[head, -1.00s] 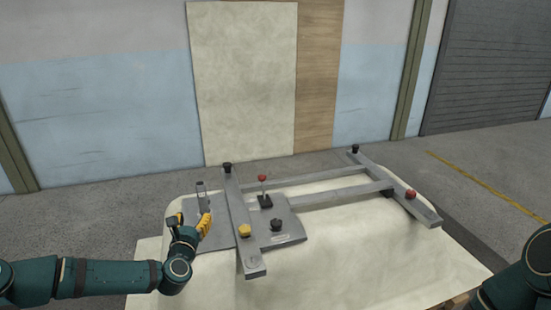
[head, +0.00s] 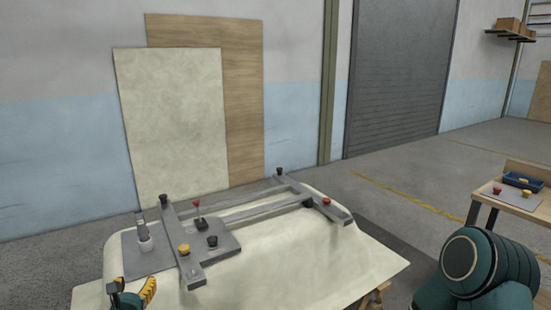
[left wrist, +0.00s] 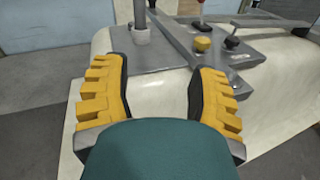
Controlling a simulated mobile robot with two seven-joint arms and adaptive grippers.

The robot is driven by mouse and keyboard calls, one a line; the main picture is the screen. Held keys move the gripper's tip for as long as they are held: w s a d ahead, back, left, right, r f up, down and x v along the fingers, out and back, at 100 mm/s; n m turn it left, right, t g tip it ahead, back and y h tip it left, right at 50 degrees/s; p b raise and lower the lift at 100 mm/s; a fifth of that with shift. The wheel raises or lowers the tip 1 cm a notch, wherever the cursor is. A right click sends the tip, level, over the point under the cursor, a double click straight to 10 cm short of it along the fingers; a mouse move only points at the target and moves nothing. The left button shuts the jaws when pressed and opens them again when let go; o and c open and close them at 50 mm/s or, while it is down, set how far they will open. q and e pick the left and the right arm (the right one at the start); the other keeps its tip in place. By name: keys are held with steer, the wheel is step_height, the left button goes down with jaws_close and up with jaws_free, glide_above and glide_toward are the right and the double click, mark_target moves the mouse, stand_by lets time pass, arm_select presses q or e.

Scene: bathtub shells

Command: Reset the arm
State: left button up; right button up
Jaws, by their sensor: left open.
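My left gripper (head: 133,295) shows at the bottom left of the head view, in front of the cream shell (head: 300,262). In the left wrist view its two yellow-padded fingers (left wrist: 155,95) are spread apart with nothing between them. The grey metal frame (head: 262,211) lies on the shell, with its plate (head: 150,262) at the left end. A grey upright post (head: 143,232) with a pale collar stands on the plate, clear of the gripper. My right arm (head: 478,265) shows at the lower right; its gripper is out of the picture.
The frame carries a yellow knob (head: 184,249), black knobs (head: 212,241) and a red-topped lever (head: 197,204). A wooden table (head: 515,200) with a blue tray (head: 523,181) stands at the right. Boards (head: 175,125) lean on the back wall. Grey floor is open between.

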arm_select(q)
steer(key=s+d+f+m+g+h, duration=0.35)
steer(key=d+f+m, duration=0.35)
steer(key=d+m, duration=0.3)
steer(key=s+d+f+m+g+h, duration=0.25)
steer(key=d+f+m+h, duration=0.4)
steer(key=d, duration=0.55)
steer(key=s+d+f+m+g+y, duration=0.1)
steer(key=s+f+m+g, duration=0.3)
steer(key=s+m, duration=0.4)
steer(key=s+d+f+m+g+y, duration=0.1)
steer(key=s+d+f+m+g, duration=0.2)
steer(key=s+m, duration=0.6)
steer(key=shift+d+f+m+g+y, duration=0.3)
steer(key=shift+f+m+g, duration=0.1)
steer(key=shift+m+g, duration=0.7)
steer(key=shift+c, duration=1.1)
steer(key=shift+d, duration=0.1)
